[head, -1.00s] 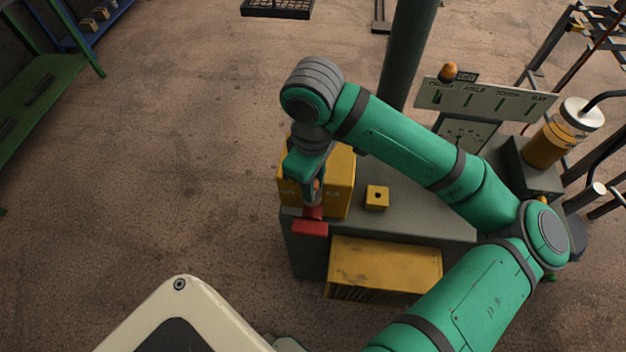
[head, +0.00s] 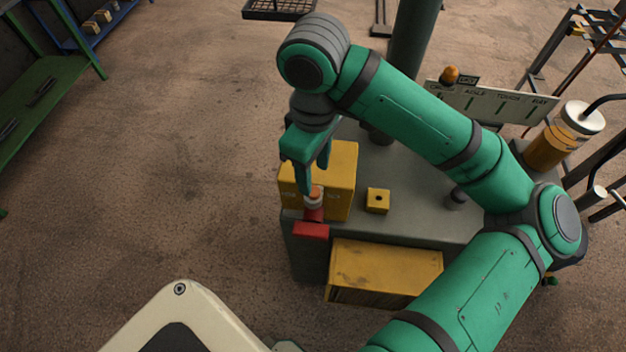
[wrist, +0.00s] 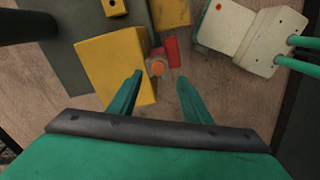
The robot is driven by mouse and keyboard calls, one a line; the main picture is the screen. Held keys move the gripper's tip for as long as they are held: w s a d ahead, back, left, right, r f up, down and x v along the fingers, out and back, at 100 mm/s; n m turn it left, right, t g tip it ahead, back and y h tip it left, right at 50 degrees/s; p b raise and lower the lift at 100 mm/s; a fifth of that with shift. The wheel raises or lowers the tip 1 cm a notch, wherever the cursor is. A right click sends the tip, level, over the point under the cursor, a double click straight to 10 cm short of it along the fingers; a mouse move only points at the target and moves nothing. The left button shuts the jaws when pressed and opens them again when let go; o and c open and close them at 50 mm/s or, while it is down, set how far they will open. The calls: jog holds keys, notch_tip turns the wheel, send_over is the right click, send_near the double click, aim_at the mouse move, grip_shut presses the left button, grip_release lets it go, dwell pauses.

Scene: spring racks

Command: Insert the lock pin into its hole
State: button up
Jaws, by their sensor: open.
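An orange-topped piece with a pale collar (head: 314,196), which looks like the lock pin, stands at a red bracket (head: 311,230) on the near left corner of the grey bench. Whether it is seated in a hole is hidden. My gripper (head: 315,179) is open and empty, pointing down just above it. In the wrist view my gripper (wrist: 160,76) has its two fingers spread on either side of the orange top (wrist: 157,68), with visible gaps. The red bracket (wrist: 172,50) lies just beyond the piece.
A large yellow box (head: 340,180) stands close beside the piece. A small yellow block with a dark hole (head: 378,201) sits to its right on the grey bench (head: 420,222). A yellow bin (head: 385,270) is below the bench front. Open floor lies to the left.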

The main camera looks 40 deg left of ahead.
jog(key=shift+r, duration=2)
jog(key=shift+w, duration=0.15)
